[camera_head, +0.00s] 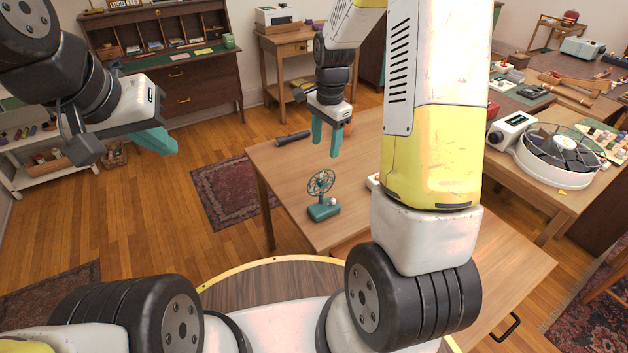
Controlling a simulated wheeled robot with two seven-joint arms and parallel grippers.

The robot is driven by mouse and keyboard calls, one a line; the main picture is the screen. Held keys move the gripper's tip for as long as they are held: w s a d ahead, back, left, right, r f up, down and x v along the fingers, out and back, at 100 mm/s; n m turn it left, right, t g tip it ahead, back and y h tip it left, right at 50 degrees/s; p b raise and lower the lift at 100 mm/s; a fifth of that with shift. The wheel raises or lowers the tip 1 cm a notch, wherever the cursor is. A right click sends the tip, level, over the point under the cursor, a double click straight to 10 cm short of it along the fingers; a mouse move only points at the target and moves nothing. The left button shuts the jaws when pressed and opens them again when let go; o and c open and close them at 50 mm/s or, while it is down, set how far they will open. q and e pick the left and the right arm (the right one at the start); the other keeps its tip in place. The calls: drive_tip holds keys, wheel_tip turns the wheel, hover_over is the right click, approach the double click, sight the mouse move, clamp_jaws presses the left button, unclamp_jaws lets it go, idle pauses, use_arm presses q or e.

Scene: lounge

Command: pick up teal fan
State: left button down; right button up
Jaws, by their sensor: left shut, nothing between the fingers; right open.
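The teal fan (322,197) stands upright on the wooden table (285,182), near the table's left edge. It has a round caged head and a square base. My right gripper (326,142) points down above the table, behind and above the fan, with its teal fingers apart. It is open, empty and clear of the fan. My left gripper (157,142) is over the floor at the upper left, well away from the table. Its teal fingers are together with nothing between them.
A dark cylindrical object (293,138) lies at the table's far left edge. My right arm hides much of the table's middle and right. A round white device (560,155) stands on the right-hand table. A dark wooden desk (175,75) stands at the back left.

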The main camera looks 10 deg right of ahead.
drive_tip(key=m, duration=0.2)
hover_over(322, 175)
drive_tip(key=w, duration=0.1)
drive_tip(key=shift+g, duration=0.4)
drive_tip(key=f, duration=0.3)
drive_tip(key=d+f, duration=0.1)
drive_tip(key=f, duration=0.1)
drive_tip(key=shift+f, duration=0.3)
drive_tip(key=f, duration=0.5)
drive_tip(key=a+f, duration=0.1)
drive_tip(key=f, duration=0.2)
drive_tip(key=shift+r, duration=0.1)
drive_tip(key=shift+c, duration=0.2)
clamp_jaws()
